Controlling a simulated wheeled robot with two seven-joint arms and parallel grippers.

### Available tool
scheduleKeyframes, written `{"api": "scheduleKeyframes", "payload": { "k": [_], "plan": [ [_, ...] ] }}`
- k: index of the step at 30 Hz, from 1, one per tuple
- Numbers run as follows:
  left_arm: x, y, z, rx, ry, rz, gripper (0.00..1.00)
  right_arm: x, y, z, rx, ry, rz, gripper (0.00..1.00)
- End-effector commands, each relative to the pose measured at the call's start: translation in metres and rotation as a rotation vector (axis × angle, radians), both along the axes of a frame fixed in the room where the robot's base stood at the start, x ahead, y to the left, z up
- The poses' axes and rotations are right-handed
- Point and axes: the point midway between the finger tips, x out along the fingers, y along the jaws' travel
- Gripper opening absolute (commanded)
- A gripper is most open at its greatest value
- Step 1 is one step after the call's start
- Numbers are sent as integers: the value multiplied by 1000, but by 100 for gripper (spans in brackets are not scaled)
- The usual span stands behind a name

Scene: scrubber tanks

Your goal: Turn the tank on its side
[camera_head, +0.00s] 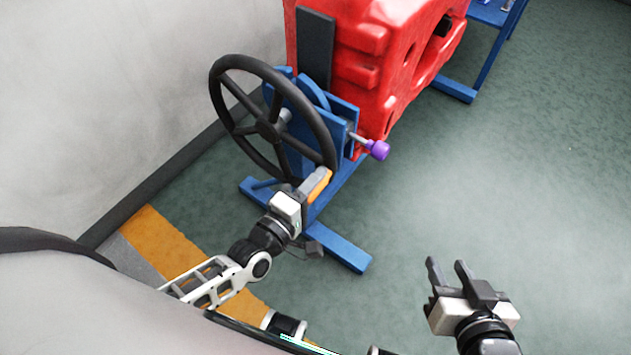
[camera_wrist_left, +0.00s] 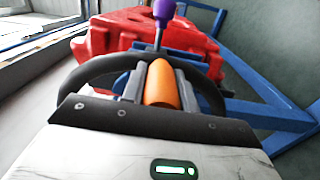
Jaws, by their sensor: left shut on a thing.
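The red tank (camera_head: 395,50) is mounted on a blue stand (camera_head: 338,254) at the top middle of the head view. It also fills the back of the left wrist view (camera_wrist_left: 105,45). A black handwheel (camera_head: 225,111) stands on the near side of the stand. A purple-knobbed pin (camera_head: 378,150) sticks out to the right of the wheel. My right gripper (camera_head: 449,270) is open and empty over the floor, away from the stand.
A grey wall (camera_head: 100,90) with a dark skirting runs close along the left. An orange strip (camera_head: 172,243) marks the floor below the wheel. Another blue frame (camera_head: 480,50) stands at the top right. The green floor (camera_head: 540,170) on the right is clear.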

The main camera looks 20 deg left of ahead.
Motion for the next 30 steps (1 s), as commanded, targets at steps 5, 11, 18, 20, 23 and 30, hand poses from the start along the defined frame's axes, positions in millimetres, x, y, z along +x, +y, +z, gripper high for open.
{"api": "scheduleKeyframes", "payload": {
  "k": [5,11,18,20,23,30],
  "plan": [
    [-1,-2,3,-17,6,-4,0,0,0,2,1,2,-1,36],
    [-1,-2,4,-25,9,-4,0,0,0,3,1,2,-2,36],
    [-1,-2,4,-27,10,-3,0,0,-1,2,0,2,-3,36],
    [-1,-2,4,-27,10,-3,0,0,-1,2,1,1,-3,36],
    [-1,-1,4,-27,10,-2,51,0,-1,2,1,1,-3,36],
    [0,0,4,-25,9,-1,51,0,-1,2,0,2,-3,36]
  ]
}}
